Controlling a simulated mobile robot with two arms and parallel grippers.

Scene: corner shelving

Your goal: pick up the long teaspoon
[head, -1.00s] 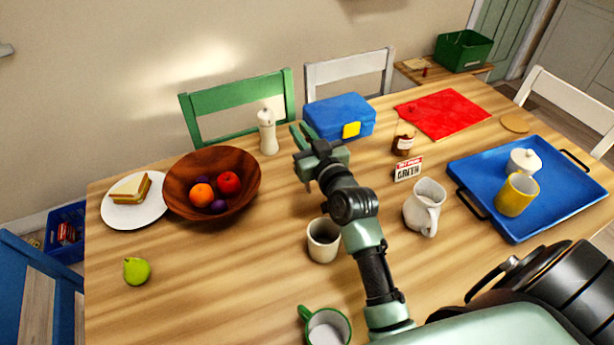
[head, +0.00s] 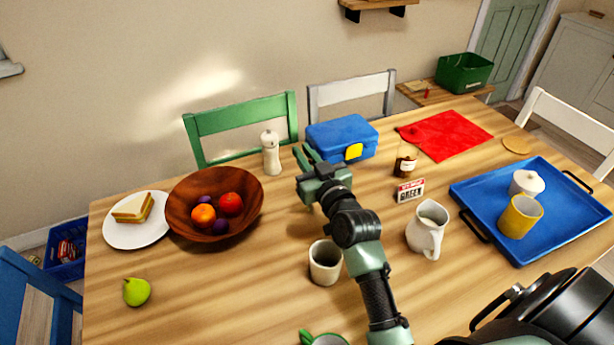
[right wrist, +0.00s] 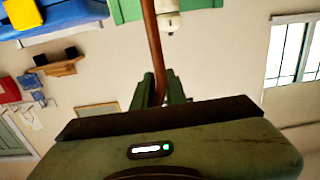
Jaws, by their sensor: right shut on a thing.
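My right gripper (head: 307,156) is over the far middle of the table, between the pepper mill and the blue lunch box. In the right wrist view, its two fingers (right wrist: 160,88) are shut on a thin, reddish-brown rod, which looks like the handle of the long teaspoon (right wrist: 151,40). The rod runs up out of the top of that picture, so its far end is hidden. I cannot make out the spoon in the head view. My left gripper is not in view.
Near the right gripper stand a pepper mill (head: 271,153), a blue lunch box (head: 335,139), a syrup bottle (head: 405,162) and a beige cup (head: 325,262). A white jug (head: 427,230) and a blue tray (head: 480,205) are to the right. A fruit bowl (head: 181,217) is left.

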